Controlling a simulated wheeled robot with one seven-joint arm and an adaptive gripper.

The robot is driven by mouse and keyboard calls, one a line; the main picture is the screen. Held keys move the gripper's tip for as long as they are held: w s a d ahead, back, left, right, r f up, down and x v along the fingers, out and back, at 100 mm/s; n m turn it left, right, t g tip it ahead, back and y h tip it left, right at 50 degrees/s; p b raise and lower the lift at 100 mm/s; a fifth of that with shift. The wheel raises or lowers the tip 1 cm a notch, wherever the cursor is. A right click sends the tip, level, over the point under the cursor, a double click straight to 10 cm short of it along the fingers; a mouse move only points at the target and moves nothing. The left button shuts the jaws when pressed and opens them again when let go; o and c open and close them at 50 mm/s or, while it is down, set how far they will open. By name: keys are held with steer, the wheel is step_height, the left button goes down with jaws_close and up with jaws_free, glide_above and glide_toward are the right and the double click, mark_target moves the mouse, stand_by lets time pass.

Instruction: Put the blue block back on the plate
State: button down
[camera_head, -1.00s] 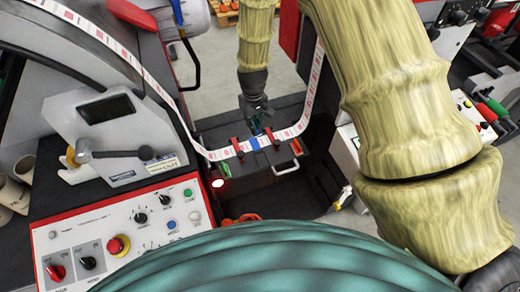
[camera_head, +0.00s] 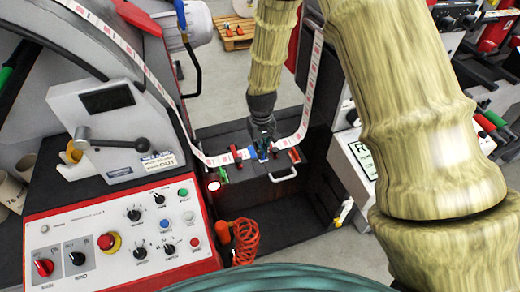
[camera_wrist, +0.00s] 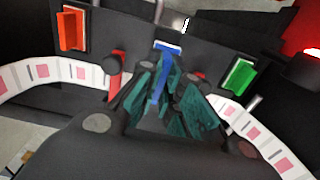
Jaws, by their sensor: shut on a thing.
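The blue block (camera_wrist: 163,72) shows in the wrist view between the dark green fingertips of my gripper (camera_wrist: 170,100), which is shut on it. In the head view my gripper (camera_head: 262,146) is down at the dark plate (camera_head: 222,135), and only a little of the blue block (camera_head: 262,154) shows beside the fingers. The plate also shows in the wrist view (camera_wrist: 212,62). The fingers hide part of the block, and I cannot tell whether it touches the plate.
The label strip (camera_head: 220,160) crosses the plate, with red clamps (camera_head: 237,153) on both sides of the block. An orange block (camera_wrist: 72,28) and a green block (camera_wrist: 237,78) sit at the plate's sides. The control panel (camera_head: 120,235) stands at left, by an orange coiled hose (camera_head: 246,242).

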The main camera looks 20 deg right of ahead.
mark_target(260, 167)
steer(key=shift+s+a+f+b, duration=0.1)
steer(key=shift+a+f+b, duration=0.2)
steer(key=shift+f, duration=0.3)
steer(key=shift+f+b, duration=1)
steer(key=shift+f, duration=0.05)
steer(key=shift+r, duration=0.25)
steer(key=shift+f, duration=0.15)
steer(key=shift+f, duration=1.5)
steer(key=c, duration=1.5)
jaws_free()
